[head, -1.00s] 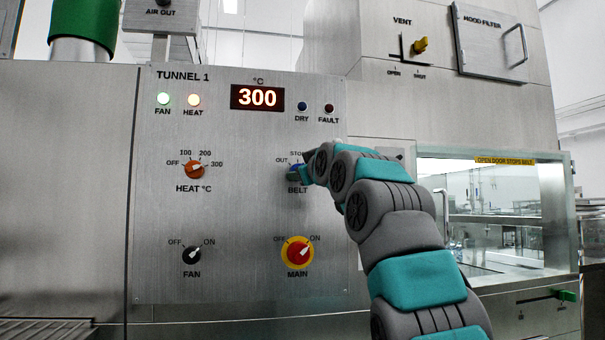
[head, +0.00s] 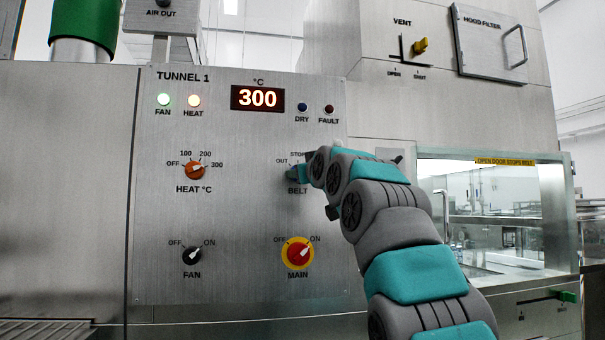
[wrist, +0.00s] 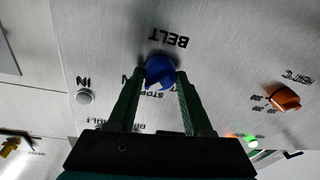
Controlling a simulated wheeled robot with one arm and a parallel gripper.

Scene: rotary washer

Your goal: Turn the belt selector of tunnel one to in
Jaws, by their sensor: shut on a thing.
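The belt selector (wrist: 158,68) is a round blue knob with a white pointer mark, in the middle of the wrist view. My gripper (wrist: 160,80) is shut on it, with one dark green finger on each side. The wrist view shows the panel upside down. The white mark slants toward the lower left there, near the STOP label; its exact setting is hard to tell. In the head view my gripper (head: 302,173) is at the BELT label, and my arm hides most of the knob and the panel to its right, including any IN label.
The orange heat knob (head: 195,170), black fan knob (head: 192,255) and red main switch (head: 298,253) share the panel (head: 240,215). The display (head: 257,98) reads 300. Fan and heat lamps are lit. A glass door (head: 490,215) stands to the right.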

